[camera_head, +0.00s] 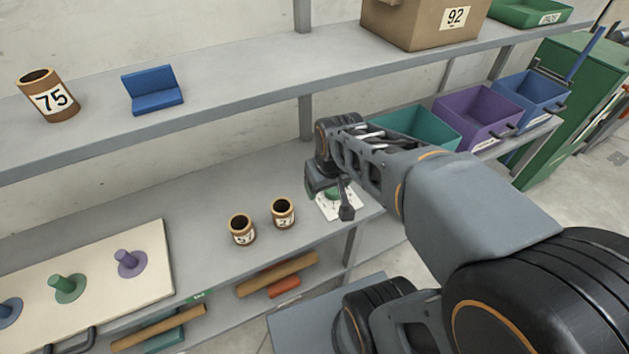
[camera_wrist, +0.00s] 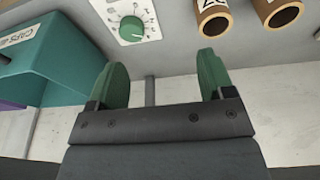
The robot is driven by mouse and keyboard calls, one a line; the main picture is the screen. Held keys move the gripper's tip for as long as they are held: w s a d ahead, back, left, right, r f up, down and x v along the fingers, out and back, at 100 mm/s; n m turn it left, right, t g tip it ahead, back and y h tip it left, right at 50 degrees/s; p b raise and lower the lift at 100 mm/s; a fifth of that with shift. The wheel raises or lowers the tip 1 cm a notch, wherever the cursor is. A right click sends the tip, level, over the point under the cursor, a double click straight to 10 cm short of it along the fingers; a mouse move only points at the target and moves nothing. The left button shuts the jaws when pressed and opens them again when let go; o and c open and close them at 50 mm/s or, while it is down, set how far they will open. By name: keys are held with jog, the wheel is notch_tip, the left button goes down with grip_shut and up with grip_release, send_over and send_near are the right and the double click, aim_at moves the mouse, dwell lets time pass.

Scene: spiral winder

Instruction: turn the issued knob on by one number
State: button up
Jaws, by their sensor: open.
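The green round knob (camera_wrist: 132,27) sits on a white dial plate (camera_wrist: 153,20) with marks around it. The marks are too small to read, and I cannot tell where the knob points. In the head view the plate (camera_head: 352,207) lies on the lower shelf, partly hidden by my gripper (camera_head: 335,193). In the wrist view my gripper (camera_wrist: 163,70) has its two green fingers wide apart with nothing between them. The knob is beyond the fingertips, up and to the left of the gap, apart from both fingers.
Two brown numbered cups (camera_head: 283,212) (camera_head: 242,229) stand left of the plate. Teal (camera_head: 423,126), purple (camera_head: 478,113) and blue (camera_head: 532,92) bins stand to the right. The upper shelf (camera_head: 240,88) runs above. A board with pegs (camera_head: 100,268) lies at left.

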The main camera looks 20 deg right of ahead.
jog(key=shift+o, duration=1)
jog(key=w+d+f+n+g+p, duration=0.1)
jog(key=w+d, duration=0.1)
jog(key=w, duration=0.3)
jog(key=shift+w+d+f+p, duration=0.25)
jog(key=shift+w+f+p, duration=0.05)
jog(key=shift+w+f, duration=0.1)
jog(key=n+g+p, duration=0.2)
jog(key=p, duration=0.1)
send_over(334, 191)
jog(key=w, duration=0.2)
jog(key=f, duration=0.9)
jog(key=shift+s, duration=0.25)
jog(key=f, duration=0.6)
jog(key=shift+d+f+p, duration=0.2)
jog(key=shift+f+p, duration=0.1)
jog(key=shift+f, duration=0.05)
jog(key=shift+w+f, duration=0.1)
jog(key=shift+f, duration=0.55)
jog(key=c, duration=0.9)
